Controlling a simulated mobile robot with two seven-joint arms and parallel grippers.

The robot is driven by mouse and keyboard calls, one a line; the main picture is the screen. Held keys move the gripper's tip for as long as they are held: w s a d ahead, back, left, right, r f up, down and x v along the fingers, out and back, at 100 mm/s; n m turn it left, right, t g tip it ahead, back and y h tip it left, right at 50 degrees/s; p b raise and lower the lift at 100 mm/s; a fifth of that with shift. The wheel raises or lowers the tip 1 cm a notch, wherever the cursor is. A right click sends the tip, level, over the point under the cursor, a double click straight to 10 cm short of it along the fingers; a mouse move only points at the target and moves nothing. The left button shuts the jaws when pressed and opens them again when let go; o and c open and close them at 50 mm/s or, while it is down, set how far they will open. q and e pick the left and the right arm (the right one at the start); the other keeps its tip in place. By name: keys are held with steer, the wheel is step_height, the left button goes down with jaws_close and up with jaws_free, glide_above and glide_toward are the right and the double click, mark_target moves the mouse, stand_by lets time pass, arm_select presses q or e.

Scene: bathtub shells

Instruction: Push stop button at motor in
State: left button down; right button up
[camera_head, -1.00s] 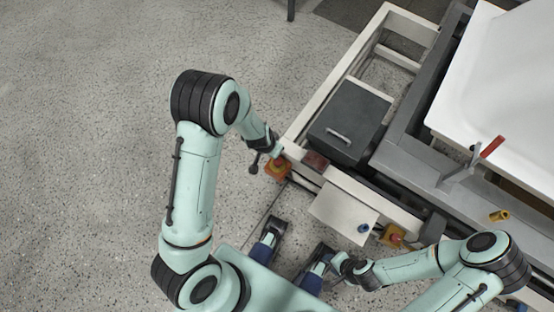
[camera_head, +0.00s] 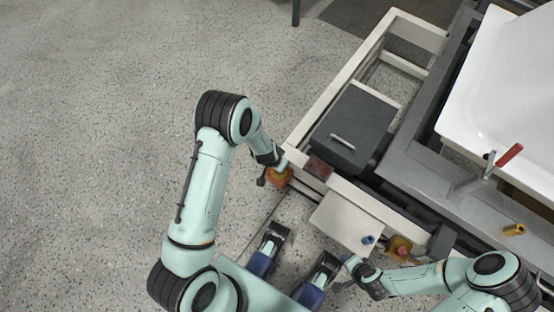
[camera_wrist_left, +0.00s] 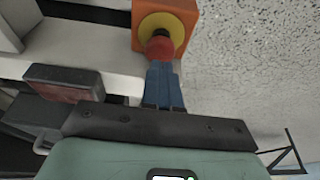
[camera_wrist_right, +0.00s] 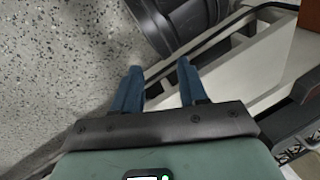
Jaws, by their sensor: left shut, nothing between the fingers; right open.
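An orange stop-button box (camera_head: 270,179) sits at the left corner of the pale frame. In the left wrist view the box (camera_wrist_left: 190,12) has a yellow ring (camera_wrist_left: 175,25) around a red button (camera_wrist_left: 159,48). My left gripper (camera_wrist_left: 161,64) is shut and empty; its fingertips are at the red button and seem to touch it. In the head view the left gripper (camera_head: 281,169) is over the box and partly hides it. My right gripper (camera_wrist_right: 158,70) is open and empty, apart from this box.
A dark grey motor housing with a handle (camera_head: 355,125) stands inside the pale frame (camera_head: 334,82). A dark red block (camera_head: 319,169) lies on the frame near the left box. A white tub shell (camera_head: 510,85) is at the right. The floor at left is clear.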

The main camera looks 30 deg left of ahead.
arm_select(q)
steer(key=shift+f, duration=0.7)
arm_select(e)
steer(key=shift+w+d+f, duration=0.2)
steer(key=shift+w+f, duration=0.1)
steer(key=shift+w, duration=0.15)
